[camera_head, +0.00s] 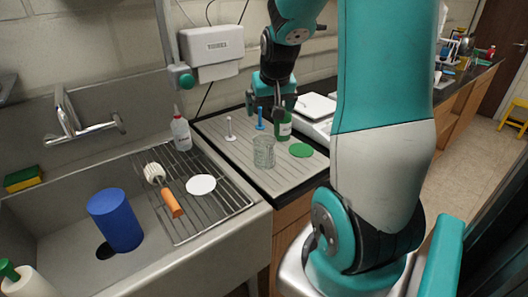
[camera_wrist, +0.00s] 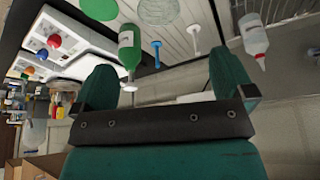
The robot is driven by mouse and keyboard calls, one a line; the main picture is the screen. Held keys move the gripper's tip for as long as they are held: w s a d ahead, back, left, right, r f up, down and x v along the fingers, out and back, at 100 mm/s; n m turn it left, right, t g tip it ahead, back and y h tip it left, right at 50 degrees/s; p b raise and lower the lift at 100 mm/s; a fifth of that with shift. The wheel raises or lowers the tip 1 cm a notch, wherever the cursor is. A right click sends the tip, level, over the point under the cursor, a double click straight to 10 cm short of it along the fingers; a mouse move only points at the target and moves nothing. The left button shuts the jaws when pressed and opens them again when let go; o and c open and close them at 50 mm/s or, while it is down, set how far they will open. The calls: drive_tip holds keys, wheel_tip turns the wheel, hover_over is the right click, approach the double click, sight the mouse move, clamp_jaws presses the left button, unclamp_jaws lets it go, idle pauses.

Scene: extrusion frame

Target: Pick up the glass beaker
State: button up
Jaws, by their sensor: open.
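The glass beaker (camera_head: 264,151) is clear and stands upright near the front left edge of the draining board beside the sink. In the wrist view the beaker (camera_wrist: 158,10) shows only partly, at the top edge. My gripper (camera_head: 268,110) hangs above and behind the beaker, apart from it, near the green bottle. In the wrist view my gripper (camera_wrist: 165,80) has its two fingers wide apart, with nothing held between them.
Near the beaker are a green bottle (camera_head: 283,126), a blue stand (camera_head: 260,122), a white stand (camera_head: 230,130) and a green disc (camera_head: 301,150). A white balance (camera_head: 316,107) is behind right.

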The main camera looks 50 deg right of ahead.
drive_tip(key=p, duration=0.3)
approach(264, 139)
wheel_tip(264, 139, down, 3)
drive_tip(key=a, duration=0.2)
drive_tip(key=f, duration=0.1)
drive_tip(key=d+f+p, duration=0.1)
drive_tip(key=f+p, duration=0.1)
drive_tip(key=shift+w+d+f, duration=0.15)
drive_tip(key=shift+w+d, duration=0.25)
drive_tip(key=shift+w+d+f, duration=0.1)
drive_tip(key=shift+w+f, duration=0.05)
drive_tip(key=shift+f, duration=0.45)
drive_tip(key=c, duration=1.2)
drive_tip(key=shift+r, duration=0.1)
